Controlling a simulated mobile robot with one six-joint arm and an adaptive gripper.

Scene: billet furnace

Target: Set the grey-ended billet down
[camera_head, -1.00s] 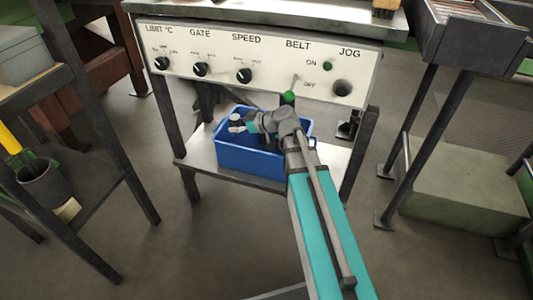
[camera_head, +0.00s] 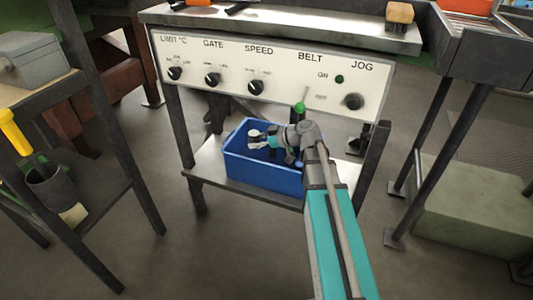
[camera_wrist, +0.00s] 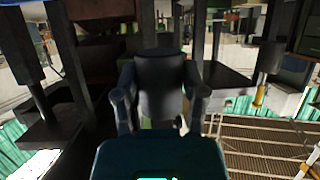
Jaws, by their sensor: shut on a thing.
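My gripper (camera_head: 258,139) is over the blue bin (camera_head: 260,179) on the lower shelf of the control stand, its fingers toward the bin's left part. In the wrist view my gripper (camera_wrist: 161,100) is shut on a dark cylinder, the billet (camera_wrist: 161,82), with one finger on each side. The far end of the billet is in shadow and its end colour cannot be told. In the head view the billet is not clearly distinguishable from the dark bin interior.
A brush (camera_head: 399,14) lies on the tabletop above. A side shelf at left holds a dark pot (camera_head: 52,190). Open floor lies in front.

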